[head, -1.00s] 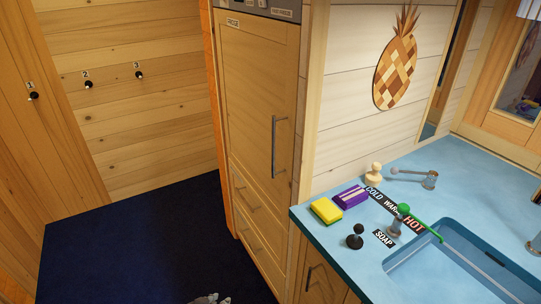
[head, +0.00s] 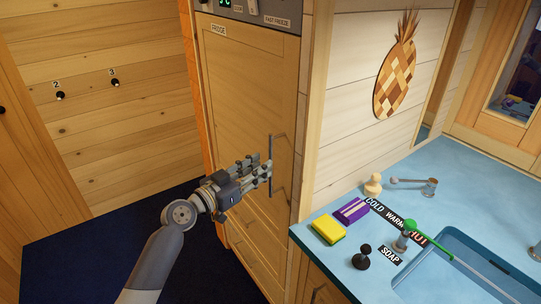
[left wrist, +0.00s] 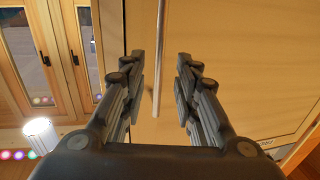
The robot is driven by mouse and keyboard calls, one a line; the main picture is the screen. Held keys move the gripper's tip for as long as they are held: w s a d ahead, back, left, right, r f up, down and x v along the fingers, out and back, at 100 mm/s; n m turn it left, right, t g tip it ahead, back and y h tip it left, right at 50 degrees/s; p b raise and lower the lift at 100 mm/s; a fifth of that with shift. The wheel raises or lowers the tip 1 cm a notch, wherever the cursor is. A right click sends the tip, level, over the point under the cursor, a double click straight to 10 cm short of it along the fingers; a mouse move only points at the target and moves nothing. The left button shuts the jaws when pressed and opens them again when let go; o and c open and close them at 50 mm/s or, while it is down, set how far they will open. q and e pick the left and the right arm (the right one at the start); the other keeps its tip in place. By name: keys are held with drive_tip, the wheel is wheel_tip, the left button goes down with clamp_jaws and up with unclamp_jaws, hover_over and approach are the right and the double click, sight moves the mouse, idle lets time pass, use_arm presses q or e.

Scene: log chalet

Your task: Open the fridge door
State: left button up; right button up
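The fridge door (head: 235,95) is a tall wooden panel labelled FRIDGE, and it is shut. Its handle (head: 271,150) is a thin vertical grey bar near the door's right edge. My left gripper (head: 265,170) is at the lower part of the handle, with its fingers pointing at it. In the left wrist view the left gripper (left wrist: 163,75) is open, and the handle (left wrist: 160,60) stands between and a little beyond the fingertips. I cannot tell whether any finger touches the bar. My right gripper is not in view.
Drawers (head: 250,235) with bar handles lie below the door. The blue counter (head: 325,260) juts out to the right, with a yellow sponge (head: 329,230), a purple box (head: 353,210) and a sink (head: 470,262). Dark floor (head: 85,250) is clear to the left.

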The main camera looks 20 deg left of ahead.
use_arm(q)
drive_tip(key=p+x, duration=0.1)
drive_tip(key=x, duration=0.4)
drive_tip(key=shift+w, duration=0.1)
drive_tip(key=shift+c, duration=0.3)
clamp_jaws()
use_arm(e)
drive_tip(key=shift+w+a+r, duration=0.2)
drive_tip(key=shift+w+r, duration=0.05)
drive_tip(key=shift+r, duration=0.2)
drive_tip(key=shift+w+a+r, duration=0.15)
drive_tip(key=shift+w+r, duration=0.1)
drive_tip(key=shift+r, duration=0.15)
